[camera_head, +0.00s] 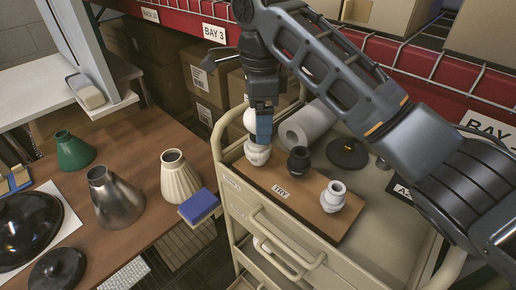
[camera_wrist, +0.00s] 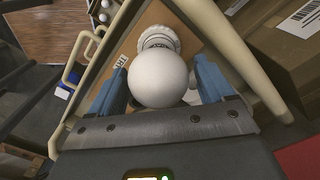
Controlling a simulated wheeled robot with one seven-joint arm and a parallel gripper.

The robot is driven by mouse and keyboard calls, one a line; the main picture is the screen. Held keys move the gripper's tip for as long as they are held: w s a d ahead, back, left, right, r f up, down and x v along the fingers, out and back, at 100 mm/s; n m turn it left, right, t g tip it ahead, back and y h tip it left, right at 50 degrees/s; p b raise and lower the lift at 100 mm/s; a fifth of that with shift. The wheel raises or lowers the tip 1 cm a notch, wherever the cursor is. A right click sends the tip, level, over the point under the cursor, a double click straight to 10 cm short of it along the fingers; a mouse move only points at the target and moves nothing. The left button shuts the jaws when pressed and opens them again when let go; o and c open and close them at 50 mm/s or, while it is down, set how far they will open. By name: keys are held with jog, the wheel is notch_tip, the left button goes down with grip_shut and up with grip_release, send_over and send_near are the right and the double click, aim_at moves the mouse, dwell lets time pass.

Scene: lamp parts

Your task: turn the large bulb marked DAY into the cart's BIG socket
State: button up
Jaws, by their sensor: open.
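The large white globe bulb (camera_wrist: 158,78) fills the space between my gripper's blue fingers in the wrist view. In the head view it shows as a white curve (camera_head: 249,120) beside the fingers, directly over a large white socket (camera_head: 257,154). That socket's ribbed rim also shows in the wrist view (camera_wrist: 158,37). I cannot tell how deep the bulb sits in it, and no DAY or BIG marking is readable. My gripper (camera_head: 263,130) points down around the bulb, its jaws open, with a finger on each side.
The socket stands on a brown board (camera_head: 300,214) on the cart (camera_head: 235,198), with a black socket (camera_head: 298,160) and a smaller white socket (camera_head: 334,196). A paper roll (camera_head: 306,124) and black disc (camera_head: 347,153) lie behind. Lampshades stand on the left table (camera_head: 140,222).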

jog(key=n, duration=0.6)
jog(key=shift+w+n, duration=0.1)
jog(key=shift+n, duration=0.3)
jog(key=c, duration=0.8)
jog(key=shift+o, duration=0.2)
jog(key=m, duration=0.5)
jog(key=o, duration=1)
jog(key=shift+c, duration=0.2)
